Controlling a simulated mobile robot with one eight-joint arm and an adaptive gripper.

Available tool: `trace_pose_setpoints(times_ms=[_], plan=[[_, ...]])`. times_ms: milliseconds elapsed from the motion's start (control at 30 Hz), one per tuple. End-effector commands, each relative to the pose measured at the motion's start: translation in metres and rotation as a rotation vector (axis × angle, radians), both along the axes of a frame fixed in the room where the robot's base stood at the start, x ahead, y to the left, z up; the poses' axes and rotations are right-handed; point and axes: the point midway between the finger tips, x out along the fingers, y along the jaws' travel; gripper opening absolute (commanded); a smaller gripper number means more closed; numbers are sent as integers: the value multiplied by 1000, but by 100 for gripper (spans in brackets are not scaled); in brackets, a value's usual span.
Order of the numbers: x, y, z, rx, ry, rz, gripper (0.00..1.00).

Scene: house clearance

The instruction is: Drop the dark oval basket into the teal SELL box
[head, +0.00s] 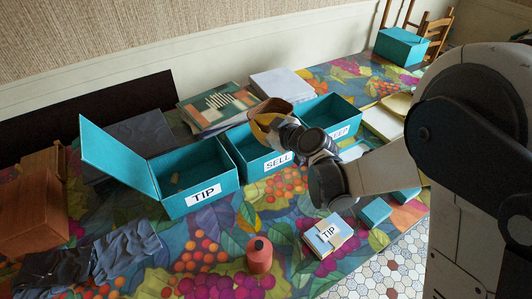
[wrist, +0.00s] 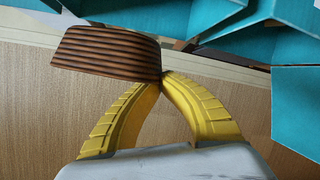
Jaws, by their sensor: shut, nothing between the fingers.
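The dark oval basket (wrist: 108,52) is brown and ribbed in the wrist view, to the left of my fingertips; its right end meets them in the picture. In the head view the basket (head: 272,105) shows partly behind my gripper (head: 262,125), above the teal SELL box (head: 262,162). My gripper's yellow fingers (wrist: 163,78) come together at their tips, with nothing seen between them. I cannot tell whether the basket touches the fingers. The SELL box is open, and its inside is partly hidden by my gripper.
The teal TIP box (head: 205,190), lid raised, stands left of the SELL box. The teal KEEP box (head: 330,112) stands to its right. Books (head: 215,108) lie behind.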

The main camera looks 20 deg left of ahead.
Motion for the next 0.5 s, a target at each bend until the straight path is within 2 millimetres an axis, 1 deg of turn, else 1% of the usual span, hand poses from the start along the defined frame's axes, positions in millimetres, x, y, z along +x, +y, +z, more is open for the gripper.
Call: trace_pose_setpoints(times_ms=[33,267,300,367,500], plan=[[0,0,-3,0,0,0,0],[0,0,-1,0,0,0,0],[0,0,-1,0,0,0,13],[0,0,-1,0,0,0,31],[0,0,-2,0,0,0,31]])
